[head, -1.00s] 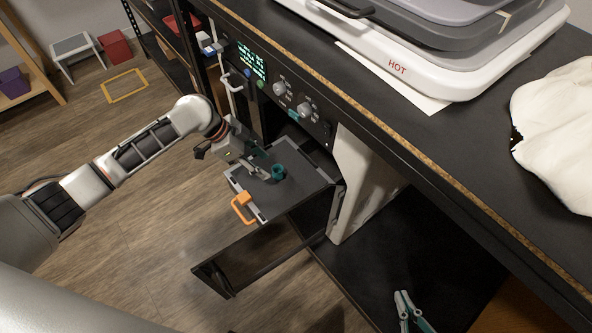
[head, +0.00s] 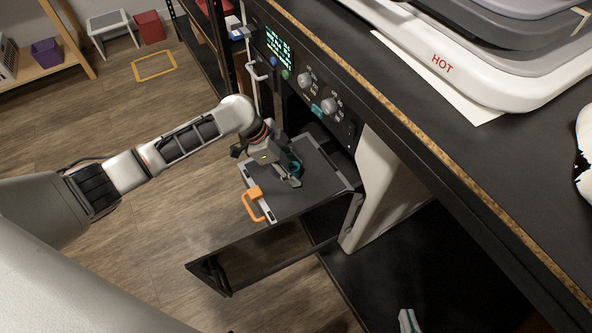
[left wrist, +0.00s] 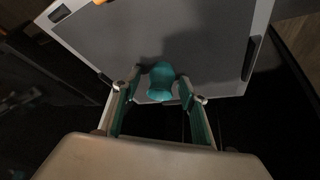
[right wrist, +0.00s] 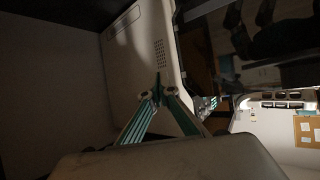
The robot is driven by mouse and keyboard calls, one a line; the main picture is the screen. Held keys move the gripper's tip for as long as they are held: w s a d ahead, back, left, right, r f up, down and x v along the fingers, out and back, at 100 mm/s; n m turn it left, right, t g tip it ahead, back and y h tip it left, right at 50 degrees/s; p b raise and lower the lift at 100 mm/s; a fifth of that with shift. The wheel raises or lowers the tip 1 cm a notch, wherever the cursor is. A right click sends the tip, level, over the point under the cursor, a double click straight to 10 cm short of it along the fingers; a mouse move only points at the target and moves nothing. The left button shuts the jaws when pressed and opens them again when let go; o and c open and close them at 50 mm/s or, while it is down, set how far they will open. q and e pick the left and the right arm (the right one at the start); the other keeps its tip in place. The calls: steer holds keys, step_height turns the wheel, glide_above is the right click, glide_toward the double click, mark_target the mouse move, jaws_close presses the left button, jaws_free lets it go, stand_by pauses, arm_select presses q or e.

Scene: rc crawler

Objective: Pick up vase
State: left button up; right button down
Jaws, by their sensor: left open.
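The vase (head: 294,168) is small and teal. It stands on the dark grey tray (head: 312,190) of the pulled-out shelf under the counter. In the left wrist view the vase (left wrist: 162,76) sits between the tips of my left gripper (left wrist: 160,84), which is open, with a finger on each side. In the head view my left gripper (head: 292,176) is right at the vase and partly covers it. My right gripper (right wrist: 158,88) is empty, its fingers drawn together, beside a pale panel. Only its tip shows at the bottom of the head view (head: 408,320).
An orange handle (head: 254,204) is on the tray's front edge. The counter edge (head: 400,140) and control panel (head: 305,80) are close above and behind the tray. A pale panel (head: 385,190) stands to its right. The wooden floor at left is open.

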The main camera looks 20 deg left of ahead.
arm_select(q)
steer(key=shift+w+d+r, duration=0.1)
steer(key=c, duration=0.9)
steer(key=shift+o, duration=0.2)
